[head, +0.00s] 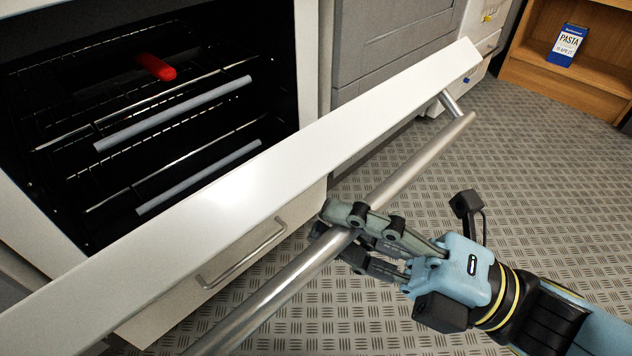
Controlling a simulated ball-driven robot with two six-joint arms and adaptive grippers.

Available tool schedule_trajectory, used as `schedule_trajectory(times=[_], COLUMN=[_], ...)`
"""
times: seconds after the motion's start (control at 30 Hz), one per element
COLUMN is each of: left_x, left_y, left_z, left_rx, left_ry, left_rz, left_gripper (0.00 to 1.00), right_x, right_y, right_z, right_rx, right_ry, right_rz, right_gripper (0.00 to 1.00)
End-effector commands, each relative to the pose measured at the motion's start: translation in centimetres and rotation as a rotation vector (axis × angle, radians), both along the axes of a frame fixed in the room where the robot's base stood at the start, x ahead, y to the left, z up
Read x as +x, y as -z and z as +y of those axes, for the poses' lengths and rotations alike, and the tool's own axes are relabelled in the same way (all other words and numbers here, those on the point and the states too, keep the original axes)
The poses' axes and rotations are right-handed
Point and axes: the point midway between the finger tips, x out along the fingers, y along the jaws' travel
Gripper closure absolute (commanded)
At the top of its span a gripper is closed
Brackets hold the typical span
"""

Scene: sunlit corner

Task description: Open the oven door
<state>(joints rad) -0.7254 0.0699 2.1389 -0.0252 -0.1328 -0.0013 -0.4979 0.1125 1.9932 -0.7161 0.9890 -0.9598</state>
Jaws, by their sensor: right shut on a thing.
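The white oven door (265,190) is partly open, tilted down and away from the dark oven cavity (60,150). A long metal bar handle (413,165) runs along the door's outer side. My right gripper (335,228) comes in from the lower right and is shut on this handle, its fingers on both sides of the bar. The part of the handle between the fingers is hidden. My left gripper is not in view.
Inside the oven are wire racks (175,115) and a red object (158,67). Below the door is a drawer with a handle (240,258). Grey cabinets (395,45) stand behind. A wooden shelf (565,72) at the upper right holds a blue pasta box (567,45). The patterned floor is clear at right.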

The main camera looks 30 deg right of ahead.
Motion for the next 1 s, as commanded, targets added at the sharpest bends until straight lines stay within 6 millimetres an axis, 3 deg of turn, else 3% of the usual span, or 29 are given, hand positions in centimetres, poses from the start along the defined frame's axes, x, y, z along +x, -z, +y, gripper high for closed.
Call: schedule_trajectory(times=[0.5,0.53,0.73,1.0], left_x=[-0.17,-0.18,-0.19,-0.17], left_y=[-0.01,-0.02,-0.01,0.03], left_z=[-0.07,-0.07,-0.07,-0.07], left_rx=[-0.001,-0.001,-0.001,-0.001], left_ry=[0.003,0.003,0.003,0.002], left_rz=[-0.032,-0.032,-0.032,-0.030], left_gripper=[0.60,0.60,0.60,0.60], right_x=[-0.70,-0.70,-0.68,-0.68], right_y=[0.21,0.20,0.30,0.45], right_z=[-0.22,-0.22,-0.20,-0.23], right_rx=[0.010,0.010,0.007,0.004], right_ry=[-0.004,-0.004,-0.004,-0.002], right_rz=[-0.007,-0.007,-0.006,-0.003], right_gripper=[1.00,0.85,0.59,0.56])
